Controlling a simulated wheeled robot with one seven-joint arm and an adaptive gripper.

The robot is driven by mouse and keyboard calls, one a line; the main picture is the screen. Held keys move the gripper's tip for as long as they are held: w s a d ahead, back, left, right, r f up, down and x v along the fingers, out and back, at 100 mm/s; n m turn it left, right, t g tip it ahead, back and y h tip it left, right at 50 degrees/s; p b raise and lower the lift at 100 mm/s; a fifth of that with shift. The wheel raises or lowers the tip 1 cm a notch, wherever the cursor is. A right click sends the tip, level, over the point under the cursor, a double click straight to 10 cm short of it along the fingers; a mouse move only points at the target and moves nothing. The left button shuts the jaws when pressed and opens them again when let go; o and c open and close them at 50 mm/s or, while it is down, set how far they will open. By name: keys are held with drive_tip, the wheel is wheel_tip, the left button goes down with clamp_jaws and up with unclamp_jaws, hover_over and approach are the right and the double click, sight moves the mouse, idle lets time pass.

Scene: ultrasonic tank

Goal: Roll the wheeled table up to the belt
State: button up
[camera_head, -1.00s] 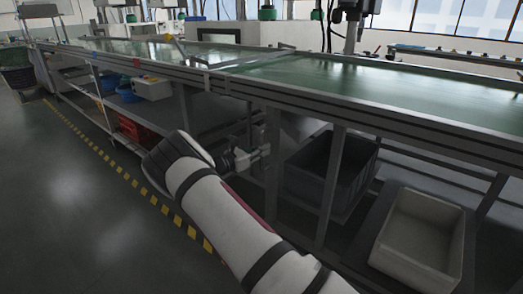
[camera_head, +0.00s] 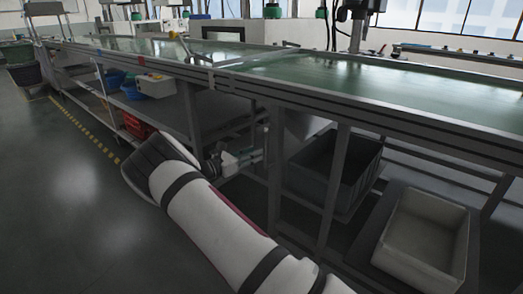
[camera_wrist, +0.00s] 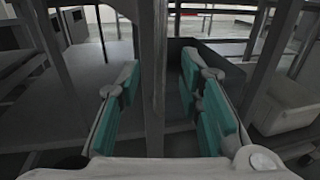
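The belt (camera_head: 370,84) is a long green surface in a grey metal frame, crossing the head view from upper left to right. I cannot pick out a separate wheeled table; no wheels show. My gripper (camera_head: 252,158) is low beside the frame's legs, below the belt's edge. In the wrist view my gripper (camera_wrist: 160,68) is open, its teal finger pads wide apart. A grey upright post (camera_wrist: 152,85) shows between the pads, with gaps on both sides. I cannot tell how deep it lies between them.
A dark grey bin (camera_head: 325,172) and a pale bin (camera_head: 424,232) sit under the belt. Blue bins (camera_head: 130,90), a white box (camera_head: 155,86) and a red crate (camera_head: 137,126) are at left. The floor (camera_head: 60,200) at left is clear, with a yellow-black stripe (camera_head: 92,139).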

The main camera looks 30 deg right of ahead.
drive_tip(key=a, duration=0.5)
drive_tip(key=shift+s+a, duration=0.3)
drive_tip(key=shift+s, duration=0.1)
drive_tip(key=s+d+r+m+g+y, duration=0.1)
drive_tip(key=s+r+m+g+y, duration=0.35)
drive_tip(key=s, duration=0.75)
drive_tip(key=s+r+m+g+y, duration=0.1)
drive_tip(key=s+r+m+y, duration=0.4)
drive_tip(key=s+r+m, duration=0.45)
drive_tip(key=s+a+r+m+t+y, duration=0.1)
drive_tip(key=s+a+m+y, duration=0.3)
drive_tip(key=s, duration=0.7)
drive_tip(key=s+a+t+y, duration=0.1)
drive_tip(key=s+a+y, duration=0.1)
drive_tip(key=s+a, duration=0.65)
drive_tip(key=s+a+r+m+t+y, duration=0.1)
drive_tip(key=s+a+m+y, duration=0.1)
drive_tip(key=s, duration=1.2)
wheel_tip(320, 180, up, 27)
drive_tip(key=t+p, duration=0.4)
drive_tip(key=p, duration=2.1)
drive_tip(key=shift+w+d+r+p, duration=0.15)
drive_tip(key=shift+w+d+p, duration=0.15)
drive_tip(key=shift+w+d, duration=0.1)
